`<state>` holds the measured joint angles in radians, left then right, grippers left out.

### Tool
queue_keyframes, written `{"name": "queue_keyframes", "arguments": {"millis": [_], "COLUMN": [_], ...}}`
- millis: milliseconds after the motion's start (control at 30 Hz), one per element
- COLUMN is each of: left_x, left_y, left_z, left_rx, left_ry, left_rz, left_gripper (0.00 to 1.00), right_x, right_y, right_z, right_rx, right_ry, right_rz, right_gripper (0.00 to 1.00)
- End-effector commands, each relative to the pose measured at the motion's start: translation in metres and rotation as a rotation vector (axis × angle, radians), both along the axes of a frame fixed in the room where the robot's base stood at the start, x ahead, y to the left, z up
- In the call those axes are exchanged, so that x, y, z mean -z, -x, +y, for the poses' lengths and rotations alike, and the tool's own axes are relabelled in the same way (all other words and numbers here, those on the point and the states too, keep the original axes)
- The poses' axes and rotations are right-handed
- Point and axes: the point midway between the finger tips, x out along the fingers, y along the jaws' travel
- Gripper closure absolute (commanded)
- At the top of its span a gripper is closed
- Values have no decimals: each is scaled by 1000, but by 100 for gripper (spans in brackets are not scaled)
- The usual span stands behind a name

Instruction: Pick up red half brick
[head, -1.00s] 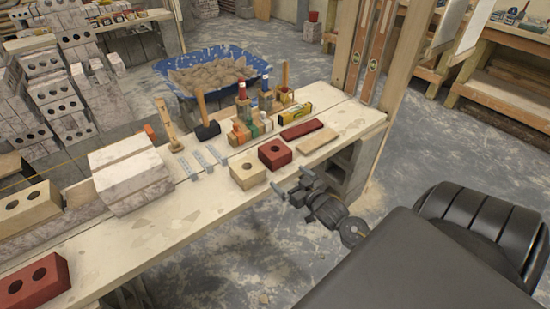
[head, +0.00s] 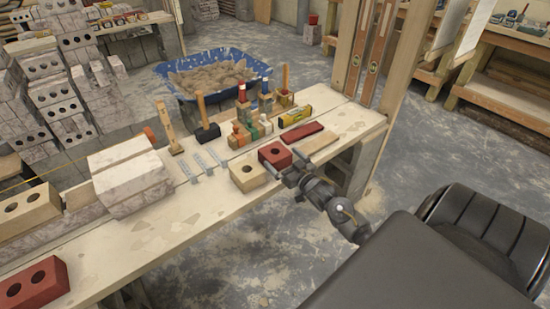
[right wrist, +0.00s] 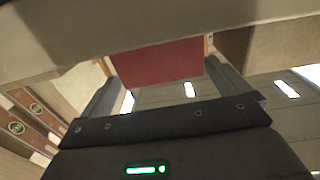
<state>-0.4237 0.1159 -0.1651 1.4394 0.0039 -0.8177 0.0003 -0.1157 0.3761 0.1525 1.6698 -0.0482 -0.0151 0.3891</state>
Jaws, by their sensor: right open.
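The red half brick (head: 275,154), with one hole in its top, sits near the front edge of the wooden bench. A tan half brick (head: 248,173) stands just left of it. My right gripper (head: 291,172) is open at the bench's front edge, close in front of the red half brick. In the right wrist view a red face (right wrist: 158,62), which looks like the half brick's, shows between the two spread fingers (right wrist: 165,85). I cannot tell whether the fingers touch it. My left gripper is not in view.
A flat red tile (head: 302,132) and a tan tile (head: 317,142) lie behind the half brick. A red two-hole brick (head: 32,284) lies at lower left. The bench front between is mostly clear.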

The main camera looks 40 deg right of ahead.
Motion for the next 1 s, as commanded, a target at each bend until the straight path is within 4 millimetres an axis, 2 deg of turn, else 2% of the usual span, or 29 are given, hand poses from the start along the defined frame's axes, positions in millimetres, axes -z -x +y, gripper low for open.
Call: {"name": "queue_keyframes", "arguments": {"millis": [133, 400, 700, 767, 1000], "left_x": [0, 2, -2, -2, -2], "left_y": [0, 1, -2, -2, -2], "left_z": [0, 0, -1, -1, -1], "left_rx": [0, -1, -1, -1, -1], "left_ry": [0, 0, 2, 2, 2], "left_rz": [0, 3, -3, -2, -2], "left_gripper": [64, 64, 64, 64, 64], "right_x": [-2, -3, -3, -3, -3], "right_y": [-9, -46, -52, -52, -52], "right_z": [0, 0, 0, 0, 0], "right_rx": [-1, -1, -1, -1, -1], "right_ry": [0, 0, 1, 0, 0], "right_rz": [-1, -1, 1, 1, 1], "right_gripper": [0, 0, 0, 5, 37]}}
